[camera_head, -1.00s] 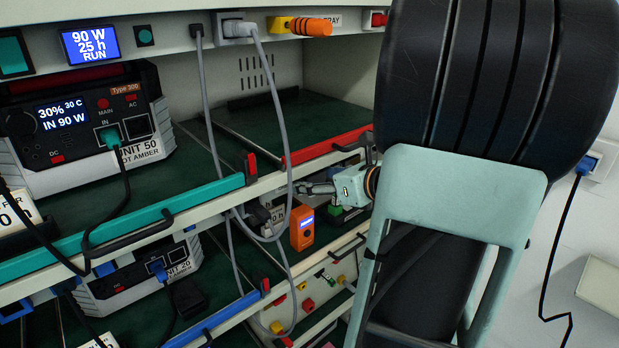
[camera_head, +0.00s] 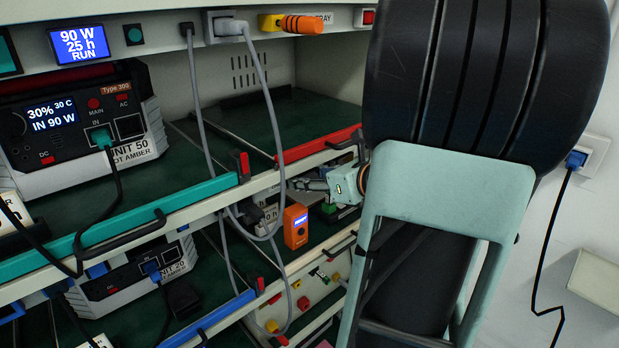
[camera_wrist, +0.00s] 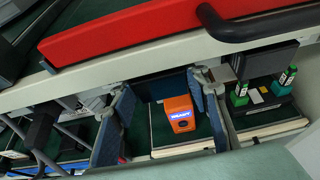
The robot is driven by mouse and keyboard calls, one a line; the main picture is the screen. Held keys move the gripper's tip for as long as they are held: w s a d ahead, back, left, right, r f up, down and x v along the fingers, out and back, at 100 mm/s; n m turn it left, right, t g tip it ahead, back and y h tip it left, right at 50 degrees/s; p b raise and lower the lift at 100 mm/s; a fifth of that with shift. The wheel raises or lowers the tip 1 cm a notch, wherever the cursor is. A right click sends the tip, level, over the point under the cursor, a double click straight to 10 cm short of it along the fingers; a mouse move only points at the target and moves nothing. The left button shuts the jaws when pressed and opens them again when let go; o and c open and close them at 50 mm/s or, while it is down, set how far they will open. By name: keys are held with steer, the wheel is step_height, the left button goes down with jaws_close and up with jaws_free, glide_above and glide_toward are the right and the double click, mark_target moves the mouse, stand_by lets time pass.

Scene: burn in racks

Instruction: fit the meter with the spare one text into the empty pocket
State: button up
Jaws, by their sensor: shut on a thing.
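An orange meter (camera_head: 296,227) with a small lit blue screen stands upright below my gripper in the head view. It also shows in the wrist view (camera_wrist: 181,112), between two blue-grey upright pieces. Its text is too small to read. My gripper (camera_head: 308,185) reaches left into the rack under the red-edged shelf, and in the wrist view (camera_wrist: 163,118) it is around the meter. It is shut on the meter, though the contact itself is not clear. I cannot make out an empty pocket for certain.
The red shelf edge (camera_wrist: 150,30) and its black handle (camera_wrist: 240,30) lie close above my gripper. Two green plugs (camera_wrist: 240,95) stand in the bay at right. Grey cables (camera_head: 270,120) hang in front of the shelves, left of my gripper. A power unit (camera_head: 85,115) sits at upper left.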

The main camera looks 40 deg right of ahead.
steer(key=shift+s, duration=0.75)
stand_by(1.1)
steer(key=shift+s+d+p, duration=0.15)
steer(key=shift+s+p, duration=0.1)
steer(key=shift+s, duration=0.9)
steer(key=shift+s+d+p, duration=0.1)
steer(key=shift+s+p, duration=0.1)
steer(key=shift+s, duration=0.95)
